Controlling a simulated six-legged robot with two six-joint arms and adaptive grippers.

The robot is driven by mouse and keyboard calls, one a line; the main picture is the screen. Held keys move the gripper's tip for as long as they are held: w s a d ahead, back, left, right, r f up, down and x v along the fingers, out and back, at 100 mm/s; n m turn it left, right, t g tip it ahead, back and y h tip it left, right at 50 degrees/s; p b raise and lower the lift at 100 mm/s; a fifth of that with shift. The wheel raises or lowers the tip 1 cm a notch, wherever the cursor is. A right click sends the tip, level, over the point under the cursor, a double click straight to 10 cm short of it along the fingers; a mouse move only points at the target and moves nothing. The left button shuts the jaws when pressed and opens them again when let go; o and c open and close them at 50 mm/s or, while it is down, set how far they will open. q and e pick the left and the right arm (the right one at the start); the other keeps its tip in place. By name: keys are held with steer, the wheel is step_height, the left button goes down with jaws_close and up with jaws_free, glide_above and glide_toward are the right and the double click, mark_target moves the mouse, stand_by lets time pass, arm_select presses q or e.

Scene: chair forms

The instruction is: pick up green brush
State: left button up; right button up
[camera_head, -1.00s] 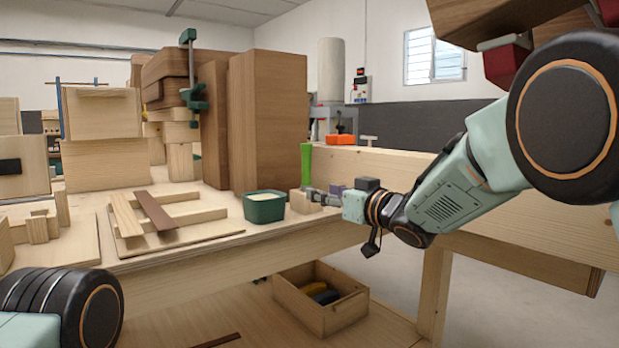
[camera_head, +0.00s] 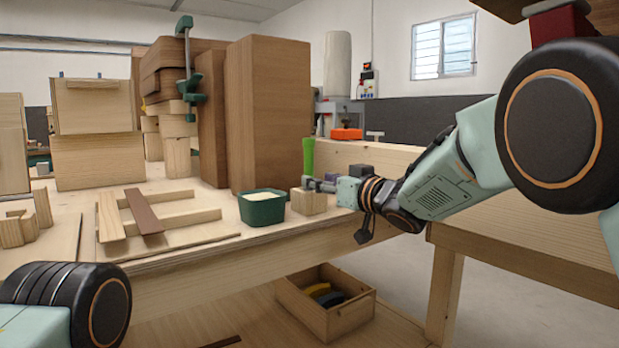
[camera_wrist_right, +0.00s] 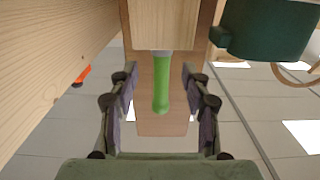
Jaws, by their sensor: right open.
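The green brush (camera_head: 308,156) stands upright by a small wooden block (camera_head: 309,202) near the bench's edge. Its green handle (camera_wrist_right: 161,88) shows in the right wrist view, with a grey collar against the block (camera_wrist_right: 160,25). My right gripper (camera_head: 320,184) is level with the lower handle, just above the block. In the right wrist view my right gripper (camera_wrist_right: 159,74) is open, with one finger on each side of the handle and gaps on both sides. My left gripper is out of view; only part of my left arm shows at the lower left.
A dark green tub (camera_head: 262,207) stands left of the block. Tall brown boards (camera_head: 268,112) rise behind it. Wooden slats (camera_head: 166,216) lie on the bench to the left. An open wooden box (camera_head: 325,305) sits on the lower shelf. An orange item (camera_head: 346,134) is farther back.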

mark_target(309, 174)
steer(key=shift+w+a+b, duration=0.45)
steer(key=shift+w+a, duration=0.05)
steer(key=shift+a, duration=0.1)
steer(key=shift+b+x, duration=0.3)
steer(key=shift+x, duration=0.95)
steer(key=shift+w+a+r, duration=0.1)
steer(key=shift+w+a, duration=0.05)
steer(key=shift+w, duration=0.2)
steer(key=shift+c, duration=0.4)
jaws_close()
